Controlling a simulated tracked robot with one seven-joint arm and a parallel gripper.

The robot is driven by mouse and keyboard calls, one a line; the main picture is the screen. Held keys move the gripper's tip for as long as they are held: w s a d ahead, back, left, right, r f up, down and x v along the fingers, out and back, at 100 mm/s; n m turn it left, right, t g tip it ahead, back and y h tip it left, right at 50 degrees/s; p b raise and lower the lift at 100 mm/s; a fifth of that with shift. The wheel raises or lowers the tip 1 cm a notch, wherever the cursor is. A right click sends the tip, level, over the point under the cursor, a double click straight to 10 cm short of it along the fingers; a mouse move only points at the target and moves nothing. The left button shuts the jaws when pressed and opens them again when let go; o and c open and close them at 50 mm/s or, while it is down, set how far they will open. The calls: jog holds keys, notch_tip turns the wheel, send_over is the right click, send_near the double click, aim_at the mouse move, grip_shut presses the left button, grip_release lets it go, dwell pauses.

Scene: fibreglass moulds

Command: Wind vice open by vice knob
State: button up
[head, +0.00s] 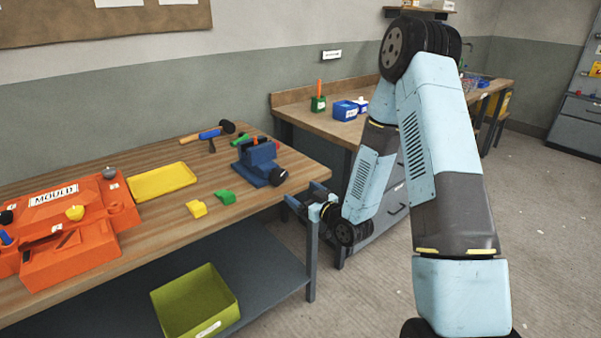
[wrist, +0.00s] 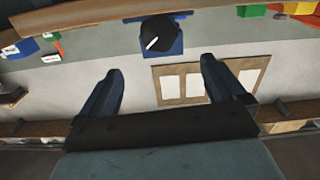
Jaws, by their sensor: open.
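The blue vice (head: 257,158) stands on the wooden bench near its right end. Its dark round vice knob (head: 279,175) faces my arm. In the wrist view the knob (wrist: 158,34) is a black disc with a white mark, in front of the blue vice body (wrist: 178,44). My gripper (head: 303,194) is open and empty, off the bench's right end and a short way from the knob. In the wrist view the knob sits beyond the gap between my gripper's two spread fingertips (wrist: 161,65); neither finger touches it.
Green (head: 225,197) and yellow (head: 197,208) blocks lie left of the vice. A yellow tray (head: 163,181), a mallet (head: 210,132) and an orange mould (head: 78,225) are on the bench. A green bin (head: 195,303) stands below. A second bench (head: 345,128) is behind my arm.

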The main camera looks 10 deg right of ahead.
aim_at(278, 176)
jog(key=x, duration=1.3)
jog(key=shift+w+a+r, duration=0.2)
jog(key=shift+w, duration=0.1)
jog(key=shift+c, duration=0.2)
jog(key=c, duration=0.9)
jog(key=shift+o, duration=0.3)
jog(key=shift+a, duration=0.5)
jog(key=shift+d, duration=0.15)
jog(key=shift+c, duration=0.4)
jog(key=shift+s+d, duration=0.1)
